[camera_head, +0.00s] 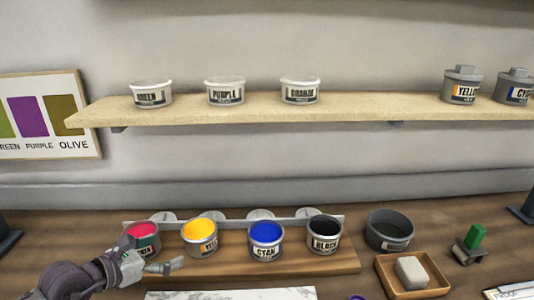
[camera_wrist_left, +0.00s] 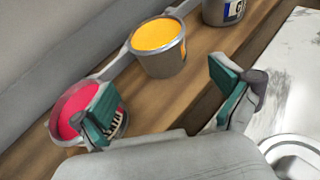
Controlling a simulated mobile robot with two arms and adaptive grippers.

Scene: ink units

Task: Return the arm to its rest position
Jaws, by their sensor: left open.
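My left arm comes in from the lower left in the head view. My left gripper (camera_head: 160,266) is in front of the magenta ink pot (camera_head: 143,239) and the yellow ink pot (camera_head: 200,238). In the left wrist view the gripper (camera_wrist_left: 170,105) is open, with its two teal-padded fingers spread and nothing between them. One finger overlaps the magenta pot (camera_wrist_left: 65,112) in that view; whether they touch I cannot tell. The yellow pot (camera_wrist_left: 158,46) stands beyond the gap. My right gripper is not in view.
A wooden rack (camera_head: 310,266) also holds cyan (camera_head: 266,241) and black (camera_head: 324,235) pots. To the right are a dark grey tub (camera_head: 389,230), a wooden tray (camera_head: 440,286) with a pale block (camera_head: 411,272), and a green-handled stamp (camera_head: 475,238). A marble slab (camera_head: 230,293) lies in front.

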